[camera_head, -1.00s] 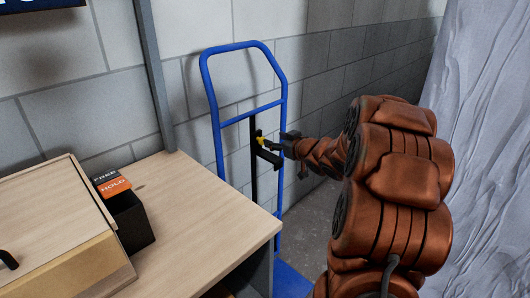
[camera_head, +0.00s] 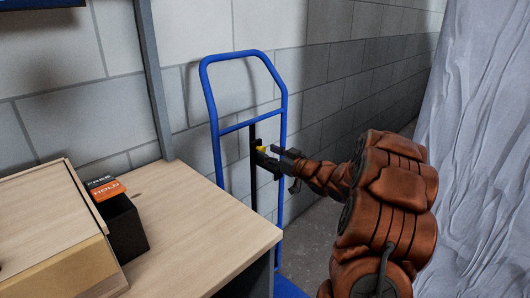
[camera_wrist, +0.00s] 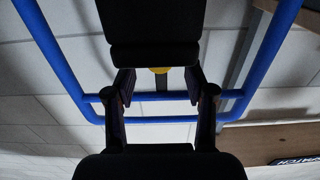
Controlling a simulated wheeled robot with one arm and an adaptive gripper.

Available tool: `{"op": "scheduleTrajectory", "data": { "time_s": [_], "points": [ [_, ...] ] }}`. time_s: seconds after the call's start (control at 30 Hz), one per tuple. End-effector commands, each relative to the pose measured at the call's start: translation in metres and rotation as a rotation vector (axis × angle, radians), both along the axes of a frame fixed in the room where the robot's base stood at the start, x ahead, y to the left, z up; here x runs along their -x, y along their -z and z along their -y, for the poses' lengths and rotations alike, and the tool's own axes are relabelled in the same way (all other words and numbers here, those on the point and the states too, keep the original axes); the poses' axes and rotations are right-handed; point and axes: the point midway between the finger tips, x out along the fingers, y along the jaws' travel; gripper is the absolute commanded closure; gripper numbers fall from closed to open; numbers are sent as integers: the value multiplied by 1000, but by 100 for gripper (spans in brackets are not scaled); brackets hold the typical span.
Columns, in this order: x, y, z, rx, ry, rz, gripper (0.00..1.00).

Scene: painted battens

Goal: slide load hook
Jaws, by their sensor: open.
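The load hook (camera_head: 267,160) is a dark bracket with a yellow part (camera_head: 261,149). It sits on a black upright rail (camera_head: 253,185) in the middle of a blue hand truck (camera_head: 215,130), just below its crossbar. My gripper (camera_head: 281,163) is at the hook's right side, level with it, with its fingers open. Whether the fingers touch the hook is unclear. In the wrist view, the two fingers (camera_wrist: 162,103) stand apart, with the yellow part (camera_wrist: 159,70) beyond and between them. A dark block fills the top of that view and hides much of the hook.
A wooden desk (camera_head: 205,225) stands left of the hand truck, carrying a black box with FREE and HOLD cards (camera_head: 106,189) and a wooden case (camera_head: 35,200). A grey post (camera_head: 150,80) rises behind it. A block wall is behind the truck; a grey sheet (camera_head: 480,150) hangs right.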

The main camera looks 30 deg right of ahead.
Motion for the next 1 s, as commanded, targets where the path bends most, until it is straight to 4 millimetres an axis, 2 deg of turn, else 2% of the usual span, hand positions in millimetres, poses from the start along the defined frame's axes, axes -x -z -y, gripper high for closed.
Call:
{"op": "scheduleTrajectory", "data": {
  "time_s": [0.2, 0.6, 1.0],
  "points": [
    [-18, -2, -4, 2, -1, 5, 46],
    [-22, -1, -5, 1, 1, 2, 47],
    [-21, -1, -5, 1, 0, 1, 88]
  ]
}}
